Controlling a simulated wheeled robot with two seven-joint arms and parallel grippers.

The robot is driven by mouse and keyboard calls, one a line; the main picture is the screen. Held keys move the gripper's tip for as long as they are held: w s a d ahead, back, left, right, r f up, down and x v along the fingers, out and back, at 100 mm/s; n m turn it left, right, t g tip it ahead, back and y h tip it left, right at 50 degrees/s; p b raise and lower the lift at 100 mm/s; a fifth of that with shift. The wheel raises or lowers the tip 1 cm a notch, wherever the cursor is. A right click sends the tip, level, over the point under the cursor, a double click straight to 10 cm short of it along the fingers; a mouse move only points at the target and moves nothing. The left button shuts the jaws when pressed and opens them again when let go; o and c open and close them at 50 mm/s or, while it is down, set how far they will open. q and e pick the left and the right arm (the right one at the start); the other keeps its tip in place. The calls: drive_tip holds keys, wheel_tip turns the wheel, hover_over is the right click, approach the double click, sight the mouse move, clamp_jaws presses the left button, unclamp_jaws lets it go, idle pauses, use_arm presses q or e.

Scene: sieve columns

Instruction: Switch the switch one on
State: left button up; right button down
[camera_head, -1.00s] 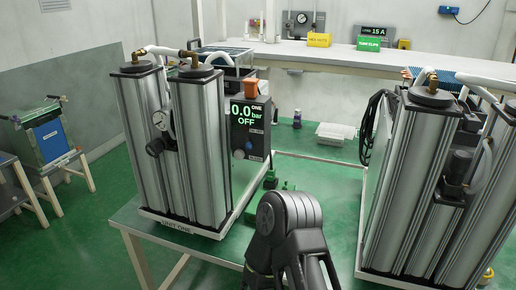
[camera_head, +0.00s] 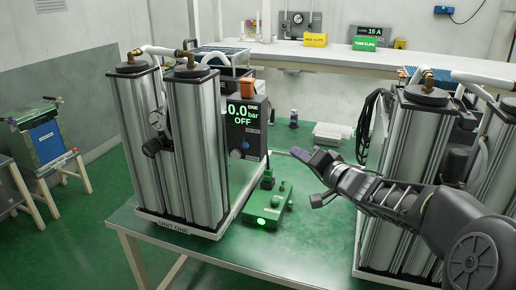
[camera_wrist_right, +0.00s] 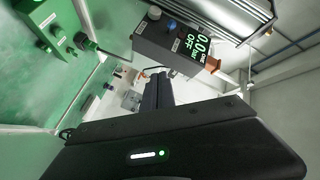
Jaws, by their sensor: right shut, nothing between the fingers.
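The unit one control box (camera_head: 262,112) stands on the right side of the left column unit, its display reading "ONE 0.0 bar OFF". It also shows in the right wrist view (camera_wrist_right: 151,45). A blue knob (camera_head: 245,146) and a pale round knob (camera_head: 235,154) are on its lower front; I cannot tell which is the switch. My right gripper (camera_head: 300,154) is shut and empty, to the right of the box and apart from it. Its dark fingers (camera_wrist_right: 158,92) show in the right wrist view. My left gripper is not in view.
A green box (camera_head: 262,222) with a lit green button lies on the green table (camera_head: 200,250) below my right gripper. The unit one columns (camera_head: 195,150) stand left; another column unit (camera_head: 400,140) stands right, partly behind my arm. A clear tray (camera_head: 330,133) lies farther back.

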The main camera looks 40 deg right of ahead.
drive_tip(key=shift+s+a+r+m+y, duration=0.15)
drive_tip(key=shift+a+m+y, duration=0.35)
drive_tip(key=shift+m, duration=0.65)
drive_tip(key=shift+s+a+r+m+y, duration=0.1)
drive_tip(key=shift+a+m+y, duration=0.35)
drive_tip(key=shift+m, duration=0.7)
approach(245, 142)
drive_tip(key=w+d, duration=0.3)
drive_tip(key=d, duration=0.1)
drive_tip(key=w+a, duration=0.1)
drive_tip(key=w+a+f+b, duration=0.1)
drive_tip(key=shift+w+a+f, duration=0.15)
drive_tip(key=shift+w+a, duration=0.15)
drive_tip(key=shift+a+b, duration=0.15)
drive_tip(key=shift+b, duration=0.25)
drive_tip(key=shift+a+h, duration=0.15)
drive_tip(key=shift+h, duration=0.2)
